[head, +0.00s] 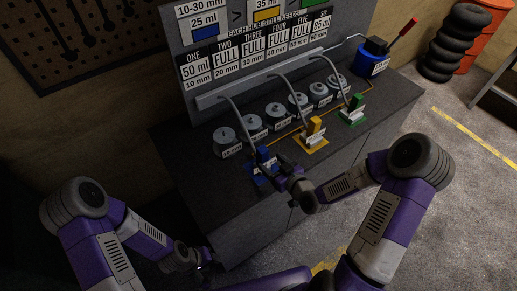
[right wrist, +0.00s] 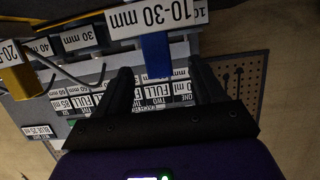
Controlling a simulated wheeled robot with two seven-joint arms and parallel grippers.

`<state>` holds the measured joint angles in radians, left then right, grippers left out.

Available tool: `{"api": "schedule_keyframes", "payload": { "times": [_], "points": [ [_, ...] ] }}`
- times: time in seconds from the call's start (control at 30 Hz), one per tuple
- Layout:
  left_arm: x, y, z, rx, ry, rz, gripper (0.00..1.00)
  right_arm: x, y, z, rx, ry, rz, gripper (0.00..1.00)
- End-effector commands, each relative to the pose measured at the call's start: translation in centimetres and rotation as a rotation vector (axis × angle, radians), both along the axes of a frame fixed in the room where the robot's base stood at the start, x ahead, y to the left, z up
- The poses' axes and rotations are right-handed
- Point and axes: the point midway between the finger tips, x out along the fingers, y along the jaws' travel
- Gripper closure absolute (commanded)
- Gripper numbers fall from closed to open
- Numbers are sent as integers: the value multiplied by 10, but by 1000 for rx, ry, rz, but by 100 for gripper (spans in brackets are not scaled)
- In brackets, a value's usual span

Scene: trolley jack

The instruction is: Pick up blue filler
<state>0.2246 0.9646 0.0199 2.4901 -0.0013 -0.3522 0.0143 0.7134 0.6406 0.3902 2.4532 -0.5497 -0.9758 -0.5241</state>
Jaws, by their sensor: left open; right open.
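The blue filler (head: 263,155) stands on a blue base at the front of the dark bench, with a grey hose arching behind it. My right gripper (head: 279,166) is close beside it on its right in the head view. In the right wrist view the blue filler (right wrist: 156,55) shows between the two spread fingers of my right gripper (right wrist: 160,80), beneath a "10-30 mm" label. I cannot tell whether the fingers touch it. My left gripper (head: 203,264) is low, in front of the bench, away from the filler, and open.
A yellow filler (head: 315,125) and a green filler (head: 356,102) stand further right on the bench (head: 190,185). Several grey cylinders (head: 226,142) line up behind. A blue pump box (head: 371,60) with a red-handled lever is at the far end. A sign board stands behind.

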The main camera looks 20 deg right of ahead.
Motion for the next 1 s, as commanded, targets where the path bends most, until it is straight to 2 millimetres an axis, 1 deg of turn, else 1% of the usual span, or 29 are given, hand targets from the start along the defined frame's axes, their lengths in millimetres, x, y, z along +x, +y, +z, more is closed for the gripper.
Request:
{"api": "schedule_keyframes", "payload": {
  "times": [0.27, 0.4, 0.53, 0.67, 0.87, 1.0],
  "points": [
    [-1, 0, -2, 0, 1, 0, 57, 27, 9, -9, 2, 1, 3, 32],
    [0, 0, -3, 0, 1, 0, 57, 46, 12, -16, 3, 1, 1, 32],
    [0, 0, -5, 0, 1, 0, 57, 61, 18, -21, 2, 2, 2, 32],
    [0, 0, -5, 0, 0, 0, 57, 68, 20, -23, 2, 3, 1, 32],
    [0, 0, -5, 0, 0, 0, 57, 68, 19, -22, 1, 3, 0, 32],
    [0, 0, -5, 0, 0, 0, 57, 68, 19, -22, 1, 3, 0, 53]
  ]
}}
